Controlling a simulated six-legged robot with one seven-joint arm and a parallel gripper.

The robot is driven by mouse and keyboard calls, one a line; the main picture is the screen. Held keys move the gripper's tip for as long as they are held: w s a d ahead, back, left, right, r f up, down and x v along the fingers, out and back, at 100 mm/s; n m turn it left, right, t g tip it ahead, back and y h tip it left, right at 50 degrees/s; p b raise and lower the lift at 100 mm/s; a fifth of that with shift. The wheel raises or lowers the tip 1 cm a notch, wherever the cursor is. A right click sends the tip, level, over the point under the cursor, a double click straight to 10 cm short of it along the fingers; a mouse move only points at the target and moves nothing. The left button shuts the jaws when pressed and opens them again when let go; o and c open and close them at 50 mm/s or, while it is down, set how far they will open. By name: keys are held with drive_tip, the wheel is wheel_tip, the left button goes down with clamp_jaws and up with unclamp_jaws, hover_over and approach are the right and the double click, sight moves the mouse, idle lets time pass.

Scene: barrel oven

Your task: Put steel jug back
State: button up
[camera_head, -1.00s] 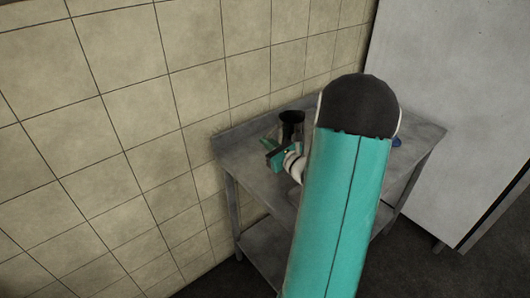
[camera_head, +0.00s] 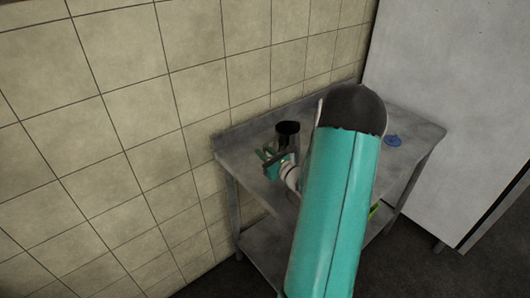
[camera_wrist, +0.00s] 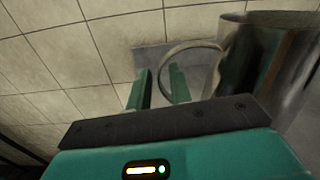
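The steel jug (camera_head: 287,133) stands upright at the back left of the metal table, near the tiled wall. In the wrist view the jug (camera_wrist: 268,62) fills the upper right, with its ring-shaped handle (camera_wrist: 190,46) pointing left. My gripper (camera_head: 272,161) is beside the jug on its near left side. In the wrist view my gripper (camera_wrist: 160,86) has its two green fingers apart. The handle's outer curve shows between and behind the fingertips; I cannot tell whether it touches them. The jug's lower part is partly hidden by my gripper in the head view.
The grey metal table (camera_head: 240,156) has a lower shelf and a raised back edge along the tiled wall. A small blue item (camera_head: 393,140) lies at its right. A large pale cabinet (camera_head: 450,100) stands beyond. My arm hides the table's middle.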

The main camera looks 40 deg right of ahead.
drive_tip(key=shift+r, duration=0.1)
drive_tip(key=shift+s, duration=0.25)
drive_tip(key=s, duration=0.3)
drive_tip(key=s+a, duration=0.1)
drive_tip(key=s, duration=0.7)
drive_tip(key=shift+s+a, duration=0.2)
drive_tip(key=shift+s, duration=0.05)
drive_tip(key=w+a+r+n+g+y, duration=0.1)
drive_tip(key=a+r+n+g+y, duration=0.25)
drive_tip(key=a+n, duration=0.45)
drive_tip(key=w+a+r+n+g+y, duration=0.2)
drive_tip(key=a+n+g+y, duration=0.15)
drive_tip(key=a, duration=0.75)
drive_tip(key=w+a+r+n+g+y, duration=0.1)
drive_tip(key=a+r+n+g+y, duration=0.2)
drive_tip(key=a+n+y, duration=0.5)
drive_tip(key=s+a+r+n+g+h, duration=0.1)
drive_tip(key=s+a+n+g+h, duration=0.5)
drive_tip(key=a, duration=0.3)
drive_tip(key=s+r+n+t+h, duration=0.1)
drive_tip(key=r+n+h, duration=0.1)
drive_tip(key=n, duration=0.1)
drive_tip(key=s+r+n+t+h, duration=0.1)
drive_tip(key=s+r+n+h, duration=0.1)
drive_tip(key=n, duration=0.2)
drive_tip(key=s+r+n+t+h, duration=0.1)
drive_tip(key=r+n+h, duration=0.1)
drive_tip(key=n, duration=0.1)
drive_tip(key=shift+s+a+r+n+t+h, duration=0.25)
drive_tip(key=shift+a+r+t+h, duration=0.15)
